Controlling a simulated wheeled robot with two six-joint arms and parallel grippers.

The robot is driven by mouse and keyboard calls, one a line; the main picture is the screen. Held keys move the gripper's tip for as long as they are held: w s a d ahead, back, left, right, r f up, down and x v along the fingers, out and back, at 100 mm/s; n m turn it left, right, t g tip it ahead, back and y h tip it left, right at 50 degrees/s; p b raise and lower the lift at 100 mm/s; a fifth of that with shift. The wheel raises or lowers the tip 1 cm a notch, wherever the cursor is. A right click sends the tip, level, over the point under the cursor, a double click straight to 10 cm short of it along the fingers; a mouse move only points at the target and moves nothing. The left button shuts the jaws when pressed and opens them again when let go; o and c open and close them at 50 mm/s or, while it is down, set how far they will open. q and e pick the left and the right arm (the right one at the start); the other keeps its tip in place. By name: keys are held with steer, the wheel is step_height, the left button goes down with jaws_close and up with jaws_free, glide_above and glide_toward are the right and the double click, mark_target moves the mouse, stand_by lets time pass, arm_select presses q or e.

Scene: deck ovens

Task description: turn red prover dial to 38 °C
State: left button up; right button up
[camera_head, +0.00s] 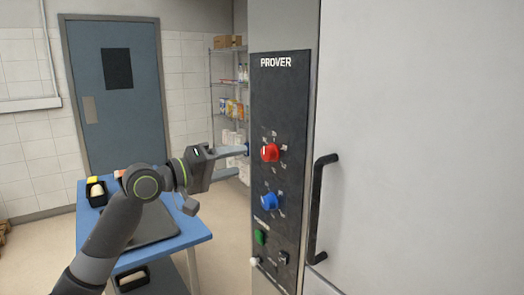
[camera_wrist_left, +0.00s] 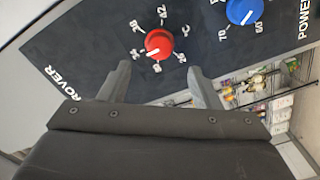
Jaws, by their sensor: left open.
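The red dial (camera_head: 270,152) is the upper knob on the dark prover panel (camera_head: 284,105). In the left wrist view the red dial (camera_wrist_left: 159,44) shows a white pointer mark and a ring of printed numbers, too small to read surely. My left gripper (camera_head: 238,161) is open and empty, to the left of the red dial in the head view and apart from it. In the left wrist view its two fingers (camera_wrist_left: 160,80) reach toward the panel, with the red dial beyond the gap between them. My right gripper is in neither view.
A blue dial (camera_head: 269,201) sits below the red one, with a green button (camera_head: 260,237) and small switches under it. A black door handle (camera_head: 320,210) stands to the right. A blue table (camera_head: 190,225) with a dark tray and a shelf (camera_head: 228,85) are behind.

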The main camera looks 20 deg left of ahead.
mark_target(264, 154)
arm_select(q)
steer(key=p+x, duration=0.2)
steer(key=x, duration=0.5)
steer(key=shift+w+d+r+p, duration=0.1)
steer(key=shift+w+p, duration=0.05)
steer(key=shift+p, duration=0.15)
steer(key=shift+w+d, duration=0.4)
steer(key=shift+w, duration=0.1)
steer(key=shift+c, duration=0.3)
steer(key=shift+s+a, duration=0.1)
steer(key=c, duration=0.9)
